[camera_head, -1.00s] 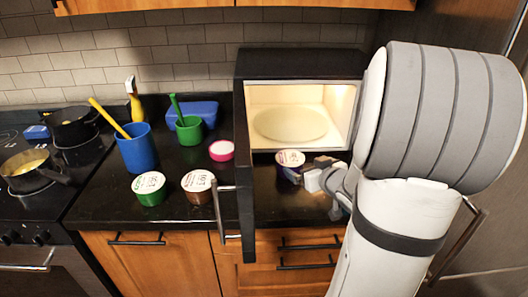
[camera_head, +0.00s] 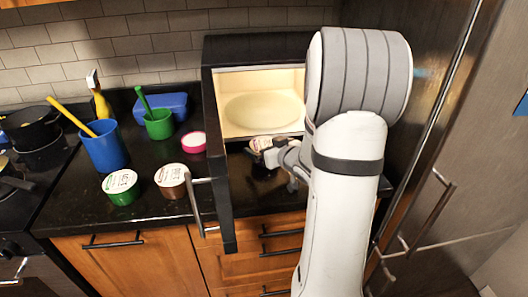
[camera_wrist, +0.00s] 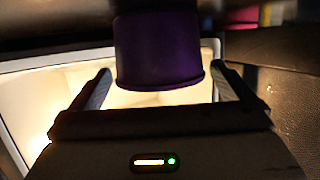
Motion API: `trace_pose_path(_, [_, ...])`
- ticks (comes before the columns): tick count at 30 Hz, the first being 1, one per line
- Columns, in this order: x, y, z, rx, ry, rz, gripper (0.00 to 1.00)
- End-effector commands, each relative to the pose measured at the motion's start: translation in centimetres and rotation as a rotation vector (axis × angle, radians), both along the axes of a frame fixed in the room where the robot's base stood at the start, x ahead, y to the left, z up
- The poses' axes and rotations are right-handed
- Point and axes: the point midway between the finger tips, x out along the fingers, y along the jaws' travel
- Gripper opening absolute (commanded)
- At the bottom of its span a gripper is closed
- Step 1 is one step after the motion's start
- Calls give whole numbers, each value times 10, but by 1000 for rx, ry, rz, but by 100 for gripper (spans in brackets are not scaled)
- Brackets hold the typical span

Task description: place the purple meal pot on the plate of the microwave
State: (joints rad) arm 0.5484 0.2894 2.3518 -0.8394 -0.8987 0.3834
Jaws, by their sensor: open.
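The purple meal pot (camera_wrist: 158,50) fills the upper middle of the wrist view. In the head view its pale printed lid (camera_head: 262,143) shows on the counter just in front of the open microwave (camera_head: 222,90). My gripper (camera_wrist: 160,70) is open, with one finger on each side of the pot. There is a gap on both sides, so it does not grip the pot. In the head view my gripper (camera_head: 268,156) covers most of the pot's side. The round pale plate (camera_head: 262,110) lies empty in the lit microwave.
The microwave door (camera_head: 218,160) stands open toward me, left of my gripper. Left of it are a brown pot (camera_head: 172,190), a green pot (camera_head: 120,195), a pink-rimmed lidded pot (camera_head: 193,142), a blue cup (camera_head: 105,155) and a green cup (camera_head: 159,130). A fridge (camera_head: 430,120) stands right.

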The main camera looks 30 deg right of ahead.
Motion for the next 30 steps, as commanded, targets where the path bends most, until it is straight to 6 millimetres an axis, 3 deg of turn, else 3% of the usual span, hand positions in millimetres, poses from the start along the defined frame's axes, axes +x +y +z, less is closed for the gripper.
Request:
trace_pose_path(2, [0,0,0,0,0,0,99])
trace_pose_path(22, [0,1,1,-1,-2,3,44])
trace_pose_path(30, [0,1,9,-2,-4,4,42])
